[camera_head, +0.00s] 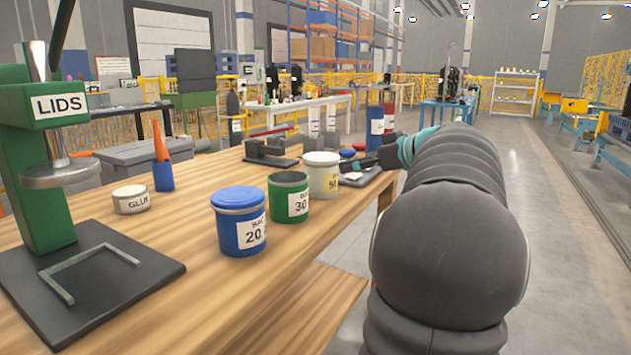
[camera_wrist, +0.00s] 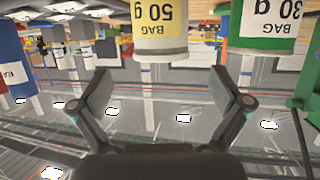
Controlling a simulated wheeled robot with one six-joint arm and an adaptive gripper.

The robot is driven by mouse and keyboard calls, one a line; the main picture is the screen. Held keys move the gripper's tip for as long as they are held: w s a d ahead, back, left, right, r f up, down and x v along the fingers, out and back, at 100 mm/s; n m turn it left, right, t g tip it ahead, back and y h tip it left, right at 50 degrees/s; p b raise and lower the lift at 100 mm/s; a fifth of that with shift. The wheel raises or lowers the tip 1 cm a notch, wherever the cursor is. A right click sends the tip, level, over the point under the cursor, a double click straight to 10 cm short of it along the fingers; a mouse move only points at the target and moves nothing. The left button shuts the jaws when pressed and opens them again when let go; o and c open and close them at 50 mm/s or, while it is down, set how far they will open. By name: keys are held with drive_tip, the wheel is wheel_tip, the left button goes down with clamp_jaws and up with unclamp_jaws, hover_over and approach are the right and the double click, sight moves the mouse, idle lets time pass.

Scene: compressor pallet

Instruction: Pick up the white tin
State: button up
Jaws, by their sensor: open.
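The white tin (camera_head: 321,176) stands upright on the wooden table, at the right end of a row after the blue and green tins. Its label reads 50. In the wrist view, which is upside down, the white tin (camera_wrist: 160,30) is at the top centre, labelled 50 g BAG. My gripper (camera_head: 364,163) is just right of and beyond the tin in the head view, low over the table's right side. In the wrist view my gripper (camera_wrist: 160,78) has its two fingers spread wide and nothing between them. The tin lies beyond the fingertips, across the gap.
A green tin (camera_head: 288,197) stands close left of the white tin, and a blue tin (camera_head: 238,222) further left. A small white glue tin (camera_head: 131,199), an orange-tipped bottle (camera_head: 162,165) and a green lid press (camera_head: 40,165) stand at left. A dark clamp block (camera_head: 268,152) sits behind.

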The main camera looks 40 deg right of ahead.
sight(333, 166)
drive_tip(key=x, duration=0.5)
drive_tip(key=shift+a, duration=0.25)
drive_tip(key=shift+p+x, duration=0.9)
drive_tip(key=shift+x, duration=2.4)
drive_tip(key=shift+d, duration=0.15)
drive_tip(key=c, duration=1)
